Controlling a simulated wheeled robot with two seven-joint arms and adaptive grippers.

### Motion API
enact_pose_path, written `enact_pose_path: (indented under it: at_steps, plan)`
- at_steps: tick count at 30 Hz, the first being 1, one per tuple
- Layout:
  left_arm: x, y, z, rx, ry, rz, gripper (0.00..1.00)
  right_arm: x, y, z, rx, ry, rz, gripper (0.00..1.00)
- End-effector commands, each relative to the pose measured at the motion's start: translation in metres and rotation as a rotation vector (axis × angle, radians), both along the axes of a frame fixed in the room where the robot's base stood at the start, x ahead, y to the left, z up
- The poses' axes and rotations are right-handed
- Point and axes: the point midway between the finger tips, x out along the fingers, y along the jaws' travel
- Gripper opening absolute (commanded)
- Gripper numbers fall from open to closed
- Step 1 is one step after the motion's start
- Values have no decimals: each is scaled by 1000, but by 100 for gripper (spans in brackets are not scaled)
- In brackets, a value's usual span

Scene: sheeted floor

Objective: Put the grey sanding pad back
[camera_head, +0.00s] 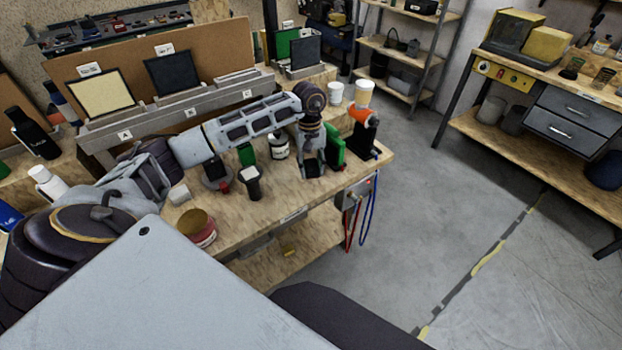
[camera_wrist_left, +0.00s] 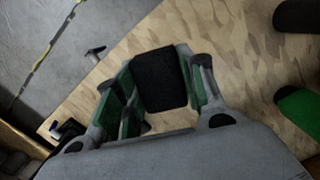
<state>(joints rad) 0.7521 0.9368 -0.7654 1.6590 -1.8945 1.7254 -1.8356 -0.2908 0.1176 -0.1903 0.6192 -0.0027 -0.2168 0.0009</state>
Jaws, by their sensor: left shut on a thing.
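My left gripper (camera_head: 313,168) is low over the right part of the workbench. A green block (camera_head: 336,146) stands just right of the gripper. My right gripper is not in view.
The wooden workbench (camera_head: 280,205) holds a dark-handled tool (camera_head: 250,183), a reddish tin (camera_head: 198,227) and an orange-and-black tool (camera_head: 363,130). Behind stands a grey rack (camera_head: 150,118) with a cream panel (camera_head: 101,94) and a dark panel (camera_head: 172,73). The floor at right is clear.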

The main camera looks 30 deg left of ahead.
Motion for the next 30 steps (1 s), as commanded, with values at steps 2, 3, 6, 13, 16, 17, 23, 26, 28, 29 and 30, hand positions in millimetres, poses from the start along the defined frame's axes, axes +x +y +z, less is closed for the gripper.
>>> enact_pose_path:
  at_steps: [2,3,6,13,16,17,23,26,28,29,30]
  plan:
    - [0,0,0,-1,-1,0,14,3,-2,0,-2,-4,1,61]
    - [0,0,0,0,-1,0,14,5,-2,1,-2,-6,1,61]
    - [0,0,1,1,-1,0,14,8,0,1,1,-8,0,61]
    - [0,0,-6,0,0,0,14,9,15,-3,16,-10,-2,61]
    - [0,0,-16,1,1,1,14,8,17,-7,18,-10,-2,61]
    - [0,0,-19,1,1,1,14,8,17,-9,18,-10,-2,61]
    - [0,0,-42,0,1,1,14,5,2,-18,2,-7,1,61]
    - [0,0,-48,1,-1,0,14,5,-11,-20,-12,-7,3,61]
    - [0,0,-50,1,-1,0,14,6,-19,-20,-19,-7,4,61]
    - [0,0,-50,1,-1,0,14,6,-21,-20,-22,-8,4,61]
    - [0,0,-50,1,-1,0,14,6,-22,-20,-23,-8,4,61]
